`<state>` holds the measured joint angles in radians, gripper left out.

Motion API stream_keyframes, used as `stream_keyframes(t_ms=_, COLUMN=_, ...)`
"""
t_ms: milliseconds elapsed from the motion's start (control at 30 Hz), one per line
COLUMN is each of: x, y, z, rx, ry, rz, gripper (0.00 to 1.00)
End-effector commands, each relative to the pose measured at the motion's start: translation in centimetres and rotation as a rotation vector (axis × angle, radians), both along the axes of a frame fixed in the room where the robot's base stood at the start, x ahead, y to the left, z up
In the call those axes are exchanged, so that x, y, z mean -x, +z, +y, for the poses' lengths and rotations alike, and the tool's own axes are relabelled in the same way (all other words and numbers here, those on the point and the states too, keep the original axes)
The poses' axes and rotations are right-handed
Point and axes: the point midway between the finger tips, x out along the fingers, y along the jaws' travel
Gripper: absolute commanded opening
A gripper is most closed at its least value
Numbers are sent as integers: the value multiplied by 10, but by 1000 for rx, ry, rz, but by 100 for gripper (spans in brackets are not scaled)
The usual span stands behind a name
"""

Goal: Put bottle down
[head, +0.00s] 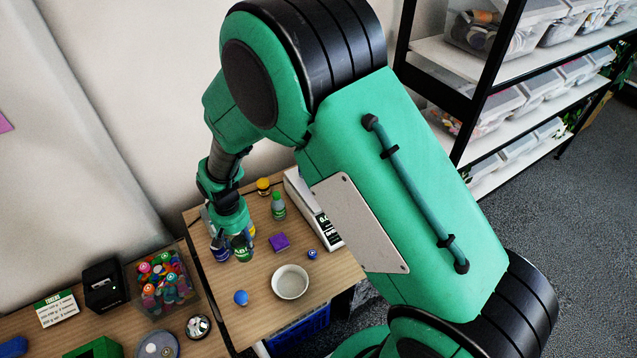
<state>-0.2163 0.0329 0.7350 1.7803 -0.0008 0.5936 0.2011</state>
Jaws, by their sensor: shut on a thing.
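My gripper (232,238) is small in the head view, pointing down over the left part of the wooden table (247,318). It is shut on a bottle (242,250), of which only a green, lettered part shows between and below the fingers. The fingers hide the rest. I cannot tell whether its base touches the table. A blue and white item (220,254) is close beside it on the left. Another small green bottle with a green cap (278,207) stands upright on the table, to the right and farther back.
A white bowl (290,294), a purple block (279,242), a blue ball-like item (241,297), a small blue item (312,254) and a yellow-lidded jar (263,186) stand nearby. A white device (309,207) lines the right side. Bare wood shows between purple block and bowl.

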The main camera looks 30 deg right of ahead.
Motion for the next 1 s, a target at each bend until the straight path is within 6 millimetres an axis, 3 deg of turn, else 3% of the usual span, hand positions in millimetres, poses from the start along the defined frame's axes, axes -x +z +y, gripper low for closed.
stream_keyframes(t_ms=267, x=-3, y=10, z=-40, rx=0, ry=-69, rz=-1, gripper=9)
stream_keyframes(t_ms=667, x=4, y=28, z=-138, rx=1, ry=-240, rz=0, gripper=9)
stream_keyframes(t_ms=1000, x=24, y=44, z=-221, rx=1, ry=-391, rz=0, gripper=9)
